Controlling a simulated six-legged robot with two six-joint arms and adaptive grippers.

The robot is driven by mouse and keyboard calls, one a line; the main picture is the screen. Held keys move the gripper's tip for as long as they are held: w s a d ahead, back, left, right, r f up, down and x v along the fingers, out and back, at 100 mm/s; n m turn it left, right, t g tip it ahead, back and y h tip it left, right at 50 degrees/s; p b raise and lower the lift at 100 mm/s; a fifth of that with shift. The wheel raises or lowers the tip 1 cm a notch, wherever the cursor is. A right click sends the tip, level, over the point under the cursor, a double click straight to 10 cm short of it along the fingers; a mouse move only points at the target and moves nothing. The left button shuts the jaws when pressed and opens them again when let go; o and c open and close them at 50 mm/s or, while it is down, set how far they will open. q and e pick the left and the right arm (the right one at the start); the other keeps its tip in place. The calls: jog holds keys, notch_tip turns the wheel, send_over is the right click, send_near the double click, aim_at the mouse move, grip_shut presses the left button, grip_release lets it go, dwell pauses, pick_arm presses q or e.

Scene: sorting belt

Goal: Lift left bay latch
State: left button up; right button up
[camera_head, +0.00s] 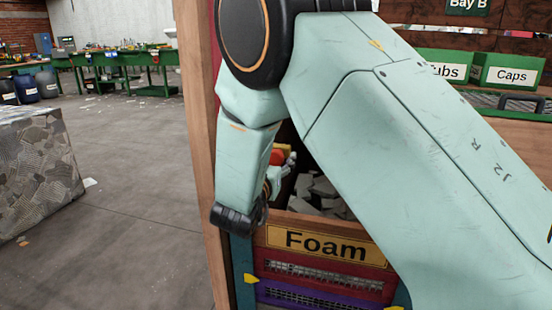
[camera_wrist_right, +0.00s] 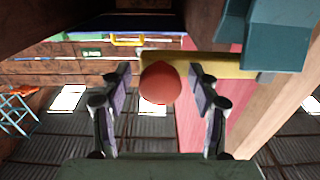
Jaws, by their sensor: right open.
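A round red knob (camera_wrist_right: 160,83), which appears to be the latch's, shows in the middle of the right wrist view, with a yellow plate (camera_wrist_right: 215,64) behind it. In the head view a small red part (camera_head: 277,156) shows beside the bay opening, mostly covered by my right arm. My right gripper (camera_wrist_right: 160,70) is open, with one finger on each side of the knob; I see a gap on both sides. In the head view only a bit of this gripper (camera_head: 284,172) shows past my wrist. My left gripper is not in view.
Grey foam pieces (camera_head: 318,190) lie in the bay above the yellow "Foam" sign (camera_head: 315,244). A wooden post (camera_head: 203,150) stands close left of my wrist. Green bins (camera_head: 508,70) stand at the right. Open floor (camera_head: 130,200) lies left, beside a patterned block (camera_head: 38,165).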

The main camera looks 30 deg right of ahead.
jog(key=shift+a, duration=0.1)
jog(key=shift+s+r, duration=0.1)
jog(key=shift+c, duration=0.9)
grip_shut()
